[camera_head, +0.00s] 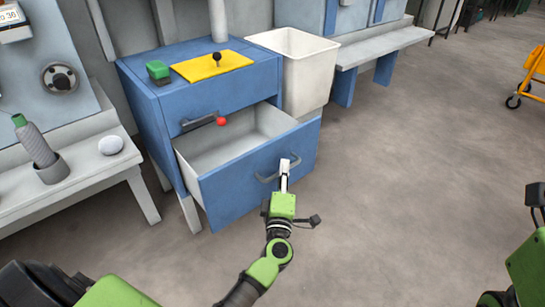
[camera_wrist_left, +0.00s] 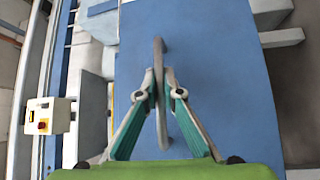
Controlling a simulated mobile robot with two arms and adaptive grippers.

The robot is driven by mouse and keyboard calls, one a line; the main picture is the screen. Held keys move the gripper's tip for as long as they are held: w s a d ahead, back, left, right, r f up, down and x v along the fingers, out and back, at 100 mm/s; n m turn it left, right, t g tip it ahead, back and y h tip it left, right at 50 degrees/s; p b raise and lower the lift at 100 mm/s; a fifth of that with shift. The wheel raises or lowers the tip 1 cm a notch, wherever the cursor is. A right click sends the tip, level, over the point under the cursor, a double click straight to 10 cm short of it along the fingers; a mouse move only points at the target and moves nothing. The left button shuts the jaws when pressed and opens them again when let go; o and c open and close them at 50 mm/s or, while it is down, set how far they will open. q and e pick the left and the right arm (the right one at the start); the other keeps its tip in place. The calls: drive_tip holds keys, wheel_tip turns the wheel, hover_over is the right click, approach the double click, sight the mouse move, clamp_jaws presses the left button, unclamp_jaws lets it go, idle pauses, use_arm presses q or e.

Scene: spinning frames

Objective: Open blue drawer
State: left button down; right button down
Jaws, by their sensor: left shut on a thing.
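The blue drawer (camera_head: 262,165) stands pulled well out of the blue cabinet (camera_head: 158,105) in the head view, and its pale inside shows. Its front has a grey bar handle (camera_head: 268,179), which also shows in the left wrist view (camera_wrist_left: 158,60). My left gripper (camera_head: 285,168) is at the drawer front, shut on the handle. In the left wrist view its two fingers (camera_wrist_left: 160,82) close around the bar from both sides. The drawer looks empty where I can see into it. My right gripper is out of view; only part of my right arm shows at the right edge.
A red ball-ended lever (camera_head: 221,121) sticks out above the drawer. A white bin (camera_head: 300,70) stands at the right.

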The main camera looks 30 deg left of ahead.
use_arm(q)
drive_tip(key=shift+s+d, duration=0.4)
drive_tip(key=shift+d, duration=0.45)
drive_tip(key=c, duration=2.2)
unclamp_jaws()
drive_tip(key=shift+o, duration=0.2)
drive_tip(key=v, duration=1.2)
drive_tip(key=shift+f, duration=0.15)
